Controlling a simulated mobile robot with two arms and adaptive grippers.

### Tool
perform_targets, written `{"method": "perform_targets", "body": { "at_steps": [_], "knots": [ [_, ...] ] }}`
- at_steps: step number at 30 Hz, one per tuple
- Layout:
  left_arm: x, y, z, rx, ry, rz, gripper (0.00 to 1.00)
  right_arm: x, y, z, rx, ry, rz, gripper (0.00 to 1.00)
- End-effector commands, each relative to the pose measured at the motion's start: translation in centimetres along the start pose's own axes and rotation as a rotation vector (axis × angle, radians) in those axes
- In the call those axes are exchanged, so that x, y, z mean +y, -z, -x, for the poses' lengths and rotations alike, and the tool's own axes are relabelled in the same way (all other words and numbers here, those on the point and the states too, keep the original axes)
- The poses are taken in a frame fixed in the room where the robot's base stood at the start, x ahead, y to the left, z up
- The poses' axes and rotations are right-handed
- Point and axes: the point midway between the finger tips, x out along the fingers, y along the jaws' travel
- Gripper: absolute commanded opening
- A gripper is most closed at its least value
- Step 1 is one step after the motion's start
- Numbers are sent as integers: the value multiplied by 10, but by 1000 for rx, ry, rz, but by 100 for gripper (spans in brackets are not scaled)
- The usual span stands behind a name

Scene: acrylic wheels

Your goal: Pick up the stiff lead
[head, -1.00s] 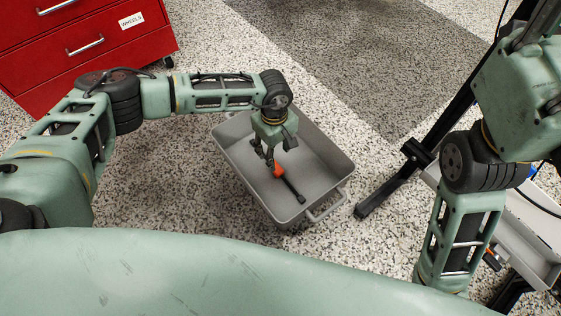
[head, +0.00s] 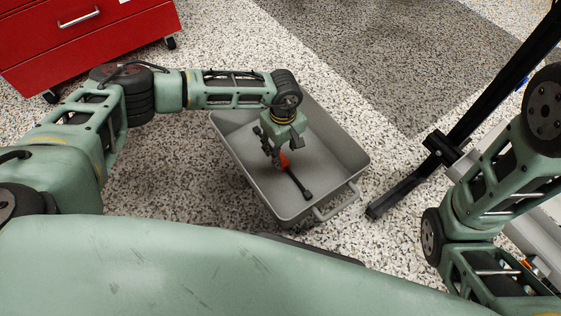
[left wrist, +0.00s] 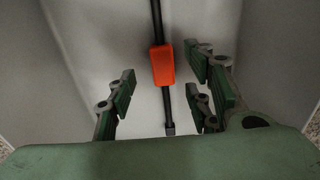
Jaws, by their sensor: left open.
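The stiff lead, a thin black rod with an orange block (head: 285,161) around it and a small dark end piece, lies in a grey bin (head: 352,163) on the floor. In the left wrist view the orange block (left wrist: 162,65) is between my finger pairs, the rod running up and down the picture. My left gripper (head: 274,156) reaches down into the bin at the orange block. Its fingers (left wrist: 166,84) are open with clear gaps on both sides, not closed on the lead. My right arm is at the right; its gripper is out of the picture.
The grey bin's walls surround my left gripper. A red drawer cabinet (head: 95,45) on casters stands at the upper left. A black stand leg (head: 400,185) stands right of the bin.

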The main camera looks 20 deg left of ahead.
Motion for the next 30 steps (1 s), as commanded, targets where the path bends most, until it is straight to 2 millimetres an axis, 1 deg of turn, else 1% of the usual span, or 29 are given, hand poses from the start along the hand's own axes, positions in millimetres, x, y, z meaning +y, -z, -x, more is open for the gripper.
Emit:
{"method": "perform_targets", "body": {
  "at_steps": [1,6,10,13,19,20,30],
  "knots": [
    [-1,1,-8,0,0,1,47,-2,2,7,0,0,0,40],
    [-3,5,-29,0,0,0,47,-6,10,28,-1,0,0,40],
    [-4,6,-45,0,-1,0,47,-8,14,40,-1,0,0,40],
    [-4,6,-48,0,-1,1,47,-9,14,42,-1,0,0,40],
    [-4,6,-46,0,-1,1,47,-8,14,40,-1,0,0,40],
    [-4,6,-46,0,-1,1,45,-8,14,40,-1,0,0,40],
    [-4,6,-46,0,-1,1,15,-8,14,40,0,0,-1,40]
  ]
}}
